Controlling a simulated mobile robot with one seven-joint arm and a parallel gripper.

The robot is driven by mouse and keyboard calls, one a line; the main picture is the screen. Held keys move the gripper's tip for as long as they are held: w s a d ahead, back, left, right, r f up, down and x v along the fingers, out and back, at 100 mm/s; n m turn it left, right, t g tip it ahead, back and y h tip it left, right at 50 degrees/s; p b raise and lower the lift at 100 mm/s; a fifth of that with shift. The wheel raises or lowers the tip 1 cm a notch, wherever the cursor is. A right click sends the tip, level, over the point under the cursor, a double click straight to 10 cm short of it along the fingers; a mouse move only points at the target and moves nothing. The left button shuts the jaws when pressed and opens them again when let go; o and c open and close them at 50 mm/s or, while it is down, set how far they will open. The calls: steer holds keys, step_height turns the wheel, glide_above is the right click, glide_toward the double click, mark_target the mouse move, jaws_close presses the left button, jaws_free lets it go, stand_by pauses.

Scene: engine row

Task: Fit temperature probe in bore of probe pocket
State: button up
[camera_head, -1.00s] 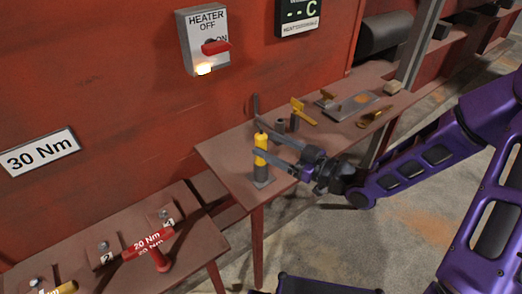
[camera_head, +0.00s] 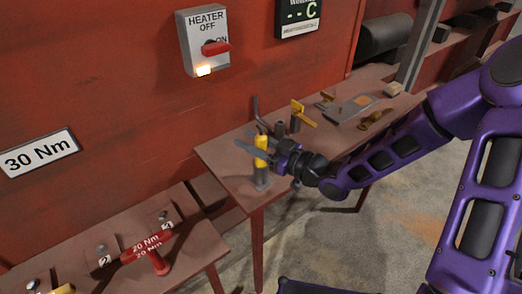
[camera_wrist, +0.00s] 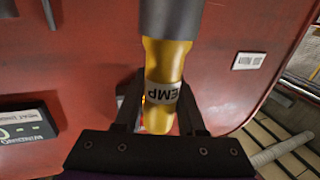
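The temperature probe's yellow handle (camera_head: 261,150) stands upright above a grey cylinder (camera_head: 261,174) on a small base at the near left of the bench. In the wrist view the yellow handle (camera_wrist: 163,75) bears a partly readable "EMP" label, and the grey cylinder (camera_wrist: 171,16) adjoins it. I cannot tell whether this cylinder is the probe pocket; its bore is hidden. My gripper (camera_head: 255,138) is open, its fingers on either side of the handle. In the wrist view my gripper (camera_wrist: 163,100) shows small gaps beside the handle.
Small grey cylinders (camera_head: 280,129), a yellow-topped tool (camera_head: 303,114) and a flat grey plate (camera_head: 350,108) lie farther back on the bench (camera_head: 226,158). The red wall (camera_head: 110,90) with a heater switch (camera_head: 205,45) rises behind. A lower bench (camera_head: 195,255) holds a red 20 Nm tool (camera_head: 150,250).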

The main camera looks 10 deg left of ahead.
jaws_close()
